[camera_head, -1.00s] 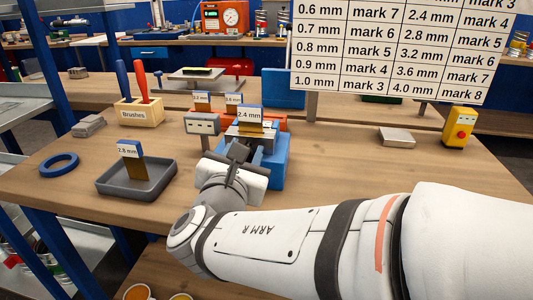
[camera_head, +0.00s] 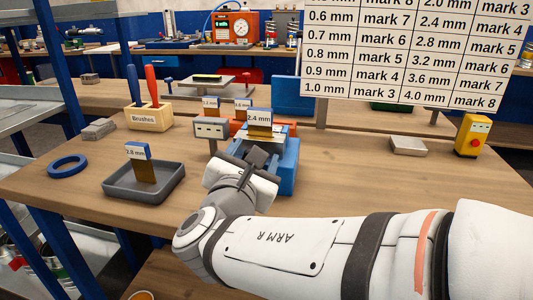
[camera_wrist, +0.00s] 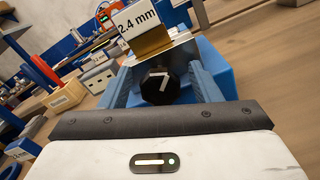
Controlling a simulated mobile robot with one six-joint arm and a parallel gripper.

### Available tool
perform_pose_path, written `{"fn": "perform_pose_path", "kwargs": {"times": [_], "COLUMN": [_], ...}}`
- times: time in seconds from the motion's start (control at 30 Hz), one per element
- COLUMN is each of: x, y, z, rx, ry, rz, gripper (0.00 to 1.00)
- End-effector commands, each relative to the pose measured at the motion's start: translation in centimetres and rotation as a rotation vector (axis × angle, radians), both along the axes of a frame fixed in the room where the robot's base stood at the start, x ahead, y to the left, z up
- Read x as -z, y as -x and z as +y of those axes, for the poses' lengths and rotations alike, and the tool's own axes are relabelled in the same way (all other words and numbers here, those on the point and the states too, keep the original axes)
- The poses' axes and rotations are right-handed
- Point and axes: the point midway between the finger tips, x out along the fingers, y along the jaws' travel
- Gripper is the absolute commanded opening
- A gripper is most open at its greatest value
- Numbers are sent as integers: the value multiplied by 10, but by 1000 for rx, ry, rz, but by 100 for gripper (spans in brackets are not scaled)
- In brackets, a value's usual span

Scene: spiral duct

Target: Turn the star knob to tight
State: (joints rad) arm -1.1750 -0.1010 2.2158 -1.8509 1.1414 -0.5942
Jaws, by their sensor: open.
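The dark star knob (camera_wrist: 160,84), with a white pointer line on its face, sits on the front of the blue fixture (camera_head: 286,178). In the wrist view my gripper (camera_wrist: 160,80) is open, with one finger on each side of the knob. I cannot tell whether either finger touches it. A brass-coloured strip tagged 2.4 mm (camera_wrist: 152,38) stands in the fixture above the knob. In the head view my gripper (camera_head: 256,158) is at the fixture's front and the knob is hidden. No tight marking is readable.
A grey tray (camera_head: 118,190) holds a strip tagged 2.8 mm. A blue ring (camera_head: 67,166), a brush holder (camera_head: 150,116) and a small grey display box (camera_head: 211,129) stand left of the fixture.

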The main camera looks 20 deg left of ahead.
Motion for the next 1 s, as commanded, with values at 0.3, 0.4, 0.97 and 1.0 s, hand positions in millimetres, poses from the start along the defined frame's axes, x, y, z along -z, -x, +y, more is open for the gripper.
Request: {"fn": "perform_pose_path", "kwargs": {"times": [0.3,0.4,0.97,1.0], "x": [-2,-2,0,0], "y": [29,45,77,77], "z": [-2,-4,-9,-9], "rx": [-5,-5,0,0], "ry": [1,0,0,0], "rz": [0,-1,0,0], "gripper": [57,57,57,57]}}
